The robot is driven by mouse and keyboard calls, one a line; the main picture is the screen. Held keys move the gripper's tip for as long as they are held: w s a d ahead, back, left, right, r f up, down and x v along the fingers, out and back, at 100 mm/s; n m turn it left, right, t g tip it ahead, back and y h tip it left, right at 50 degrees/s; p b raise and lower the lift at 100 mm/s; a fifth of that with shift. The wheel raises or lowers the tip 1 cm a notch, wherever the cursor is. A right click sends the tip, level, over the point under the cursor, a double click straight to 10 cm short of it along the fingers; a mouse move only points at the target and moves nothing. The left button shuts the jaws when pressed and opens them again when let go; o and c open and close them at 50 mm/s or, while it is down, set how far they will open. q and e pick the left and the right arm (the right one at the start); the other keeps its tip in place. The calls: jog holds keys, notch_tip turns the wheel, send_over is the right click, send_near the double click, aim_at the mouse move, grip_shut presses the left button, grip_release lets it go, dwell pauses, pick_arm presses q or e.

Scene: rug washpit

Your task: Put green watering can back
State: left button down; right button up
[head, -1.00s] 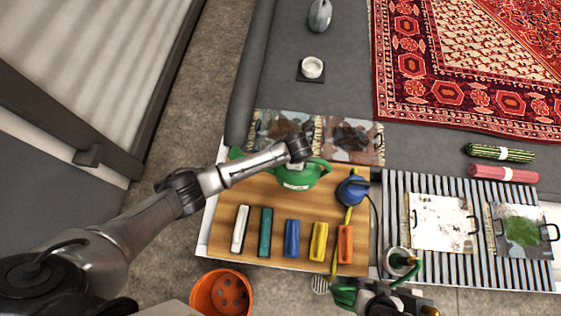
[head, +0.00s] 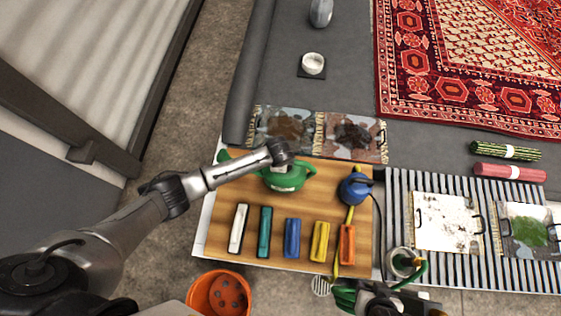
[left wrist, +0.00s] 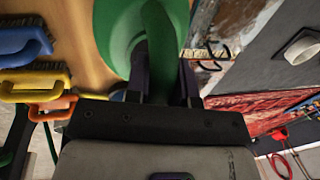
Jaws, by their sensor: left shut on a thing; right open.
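The green watering can (head: 290,180) is over the back part of the wooden board (head: 213,222), its spout toward the left. My left gripper (head: 283,158) is shut on the can's handle from above. In the left wrist view the green handle (left wrist: 160,45) runs between the fingers (left wrist: 162,92), with the can's body (left wrist: 115,28) beyond. I cannot tell whether the can's base touches the board. My right gripper (head: 378,300) is at the bottom edge, partly cut off, open, and away from the can.
Several brushes, including a white one (head: 239,228) and an orange one (head: 347,244), line the board's front. A blue tool (head: 355,188) with a cord stands at its right. Sample mats (head: 352,136) lie behind. An orange bucket (head: 219,295) stands in front.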

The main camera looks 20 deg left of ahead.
pick_arm(q)
jog(key=shift+w+f, duration=0.1)
jog(key=shift+f, duration=0.05)
jog(key=c, duration=1.4)
grip_release()
jog(key=shift+f, duration=0.2)
jog(key=o, duration=0.4)
jog(key=p+v, duration=0.6)
jog(key=v, duration=0.6)
jog(key=shift+r, duration=0.25)
